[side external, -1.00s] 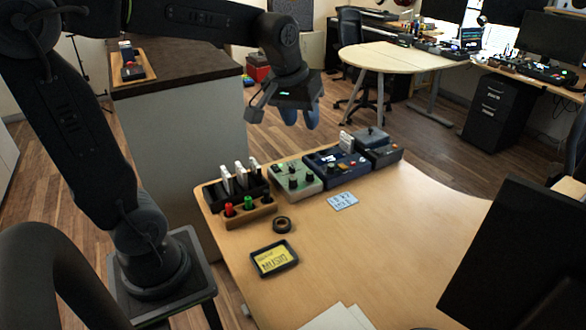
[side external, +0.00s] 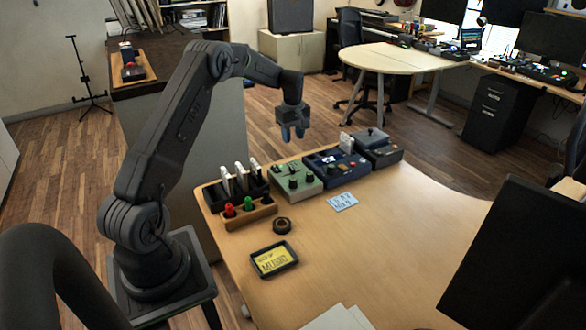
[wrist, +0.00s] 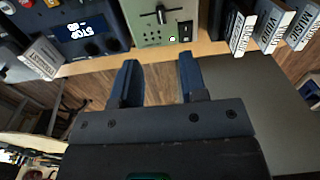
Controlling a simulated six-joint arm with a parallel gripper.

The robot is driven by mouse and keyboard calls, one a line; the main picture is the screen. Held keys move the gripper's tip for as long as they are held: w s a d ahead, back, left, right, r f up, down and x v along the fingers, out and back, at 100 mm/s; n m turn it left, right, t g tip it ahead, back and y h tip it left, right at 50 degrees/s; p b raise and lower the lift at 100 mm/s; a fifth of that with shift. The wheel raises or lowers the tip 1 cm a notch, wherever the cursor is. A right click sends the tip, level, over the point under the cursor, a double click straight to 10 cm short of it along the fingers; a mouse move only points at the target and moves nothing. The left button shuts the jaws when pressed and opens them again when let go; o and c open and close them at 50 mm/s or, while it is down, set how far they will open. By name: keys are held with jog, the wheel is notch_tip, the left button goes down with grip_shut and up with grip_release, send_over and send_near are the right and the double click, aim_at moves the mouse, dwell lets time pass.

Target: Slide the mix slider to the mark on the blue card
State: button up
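The blue card (side external: 342,202) lies on the table in front of the devices. Its small markings are unreadable to me. The green box (side external: 290,171) has several dark knobs in the side view. In the wrist view, the green box (wrist: 182,14) shows a slotted control with a cross-shaped lever (wrist: 160,14), possibly the mix slider; I cannot read its label. My gripper (side external: 293,137) hangs above and behind the green box, fingers down, touching nothing. In the wrist view, my gripper (wrist: 158,66) has two fingers apart with nothing between them.
A navy box (side external: 330,165) with a screen stands right of the green box, then a grey box (side external: 380,151). A black rack (side external: 234,190) with white cards and a wooden holder (side external: 250,214) with coloured pegs stand left.

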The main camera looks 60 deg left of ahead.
aim_at(293, 169)
notch_tip(293, 169, down, 13)
jog(key=shift+d, duration=0.1)
dwell(0.3)
jog(key=shift+c, duration=0.3)
grip_shut()
